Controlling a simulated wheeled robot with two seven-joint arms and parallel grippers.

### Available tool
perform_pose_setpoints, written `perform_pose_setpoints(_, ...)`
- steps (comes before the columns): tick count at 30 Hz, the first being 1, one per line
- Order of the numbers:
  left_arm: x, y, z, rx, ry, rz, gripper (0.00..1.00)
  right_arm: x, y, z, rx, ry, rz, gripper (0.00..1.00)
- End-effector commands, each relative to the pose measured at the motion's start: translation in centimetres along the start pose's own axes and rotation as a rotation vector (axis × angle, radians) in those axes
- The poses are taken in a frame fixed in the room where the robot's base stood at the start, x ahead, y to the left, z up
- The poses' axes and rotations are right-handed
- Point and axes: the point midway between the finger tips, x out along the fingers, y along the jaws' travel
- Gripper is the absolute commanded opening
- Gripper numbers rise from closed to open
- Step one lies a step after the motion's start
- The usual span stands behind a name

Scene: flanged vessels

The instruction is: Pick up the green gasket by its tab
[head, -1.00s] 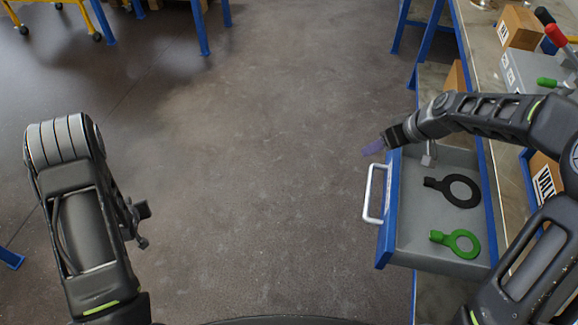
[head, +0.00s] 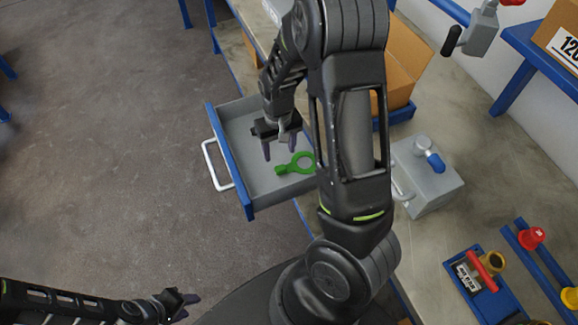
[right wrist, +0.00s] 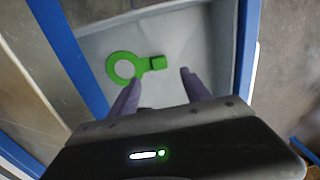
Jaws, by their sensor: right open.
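The green gasket (head: 281,169), a flat ring with a blocky tab, lies in the open grey drawer (head: 237,125). Part of its ring is close to or behind my right arm in the head view. My right gripper (head: 280,151) is open above the drawer, just beyond the tab in that picture. In the right wrist view the gasket (right wrist: 149,64) lies past the fingertips, its tab between the two fingers' lines and its ring to the left. Nothing is between the fingers. My left gripper (head: 188,304) is at the bottom left, away from the drawer; its opening is unclear.
The drawer has blue edges and a white handle (head: 216,167) on its left front. A grey box with a handle (head: 428,178) stands on the bench to the right. An open cardboard box (head: 408,60) is behind my right arm. Floor left of the drawer is clear.

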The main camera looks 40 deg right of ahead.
Motion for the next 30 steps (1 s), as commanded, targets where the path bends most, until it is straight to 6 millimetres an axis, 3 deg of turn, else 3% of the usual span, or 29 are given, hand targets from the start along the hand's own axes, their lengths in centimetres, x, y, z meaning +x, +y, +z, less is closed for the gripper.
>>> perform_pose_setpoints(11, -0.1, 0.5, 0.5, 0.016, -0.01, 0.009, 0.36, 0.2, 0.2, 0.3, 0.01, -0.007, 0.008, 0.56)
perform_pose_setpoints(19, -0.1, 0.5, 0.4, 0.015, -0.009, 0.009, 0.36, 2.6, 0.3, 0.3, 0.01, -0.008, 0.008, 0.56)
perform_pose_setpoints(30, -0.2, 0.5, 0.4, 0.014, -0.009, 0.008, 0.36, 3.0, 0.2, 0.3, 0.009, -0.006, 0.007, 0.56)
